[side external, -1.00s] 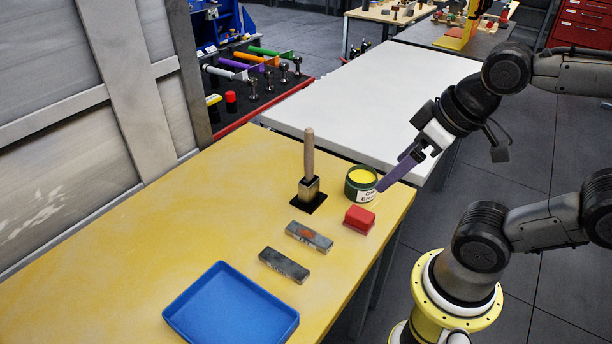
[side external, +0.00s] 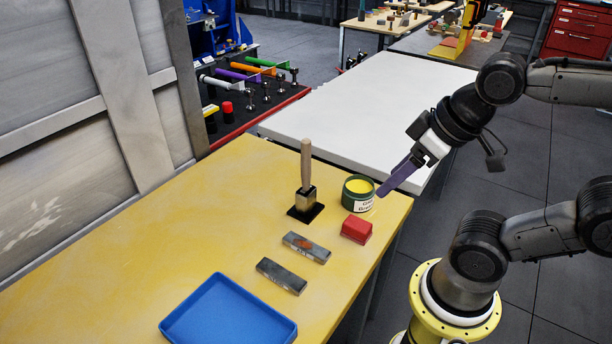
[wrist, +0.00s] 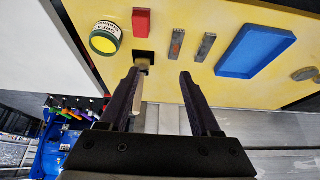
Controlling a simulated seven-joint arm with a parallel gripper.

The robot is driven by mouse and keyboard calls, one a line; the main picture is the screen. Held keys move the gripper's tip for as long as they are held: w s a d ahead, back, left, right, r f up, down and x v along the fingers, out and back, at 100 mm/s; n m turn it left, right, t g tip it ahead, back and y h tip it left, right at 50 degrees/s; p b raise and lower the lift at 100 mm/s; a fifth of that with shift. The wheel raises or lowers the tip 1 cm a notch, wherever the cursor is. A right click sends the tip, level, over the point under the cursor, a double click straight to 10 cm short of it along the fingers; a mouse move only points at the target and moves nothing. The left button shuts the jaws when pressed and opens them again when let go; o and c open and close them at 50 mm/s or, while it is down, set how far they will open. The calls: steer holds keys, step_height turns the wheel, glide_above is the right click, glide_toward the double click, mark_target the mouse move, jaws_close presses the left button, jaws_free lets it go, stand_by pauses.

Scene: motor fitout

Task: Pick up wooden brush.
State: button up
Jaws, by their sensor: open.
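The wooden brush (side external: 306,168) stands upright with its pale handle up, on a black square patch on the yellow table. In the wrist view the brush (wrist: 143,69) is partly hidden behind the left finger. My gripper (side external: 380,193), with long purple fingers, is up and to the right of the brush, near the can in the side view. The wrist view shows its two fingers (wrist: 160,73) apart with nothing held between them.
A green can with yellow contents (side external: 358,190) and a red block (side external: 356,229) are right of the brush. Two grey bars (side external: 306,247) (side external: 281,276) and a blue tray (side external: 228,316) lie nearer the camera. The table left of the brush is clear.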

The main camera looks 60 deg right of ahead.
steer(key=w+d+r+n+g, duration=0.1)
steer(key=w+r+n+g, duration=0.2)
steer(key=w+r+n, duration=1)
steer(key=n+g, duration=0.3)
steer(key=n, duration=0.4)
glide_above(306, 176)
steer(key=f, duration=0.7)
steer(key=shift+w+d+f, duration=0.1)
steer(key=shift+w+d, duration=0.3)
step_height(306, 176, down, 14)
steer(key=shift+r, duration=0.1)
jaws_close()
